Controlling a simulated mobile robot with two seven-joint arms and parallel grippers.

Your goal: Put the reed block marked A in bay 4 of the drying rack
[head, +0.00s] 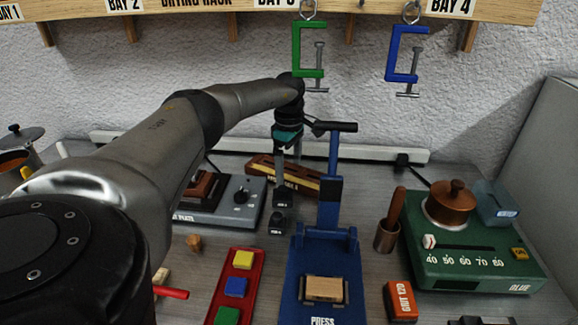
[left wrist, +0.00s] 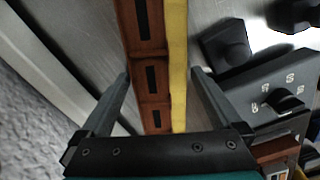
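The reed block (head: 262,167) is a long red-brown wooden bar with a yellow strip, lying on the bench near the wall; its lettering is too small to read surely. In the left wrist view the block (left wrist: 148,60) shows dark slots and runs between my fingers. My left gripper (left wrist: 160,75) is open around it, one finger on each side, with a gap on the yellow side. In the head view my left gripper (head: 287,168) points down over the block. The drying rack (head: 290,5) is at the top, cut off; its bay 4 label (head: 450,5) is at right. My right gripper is out of view.
Green (head: 310,50) and blue (head: 405,55) clamps hang below the rack. A blue press (head: 330,240) stands right of the block, a grey hot plate (head: 240,195) left. A green glue pot unit (head: 470,250) is at right. A red tray (head: 232,285) is in front.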

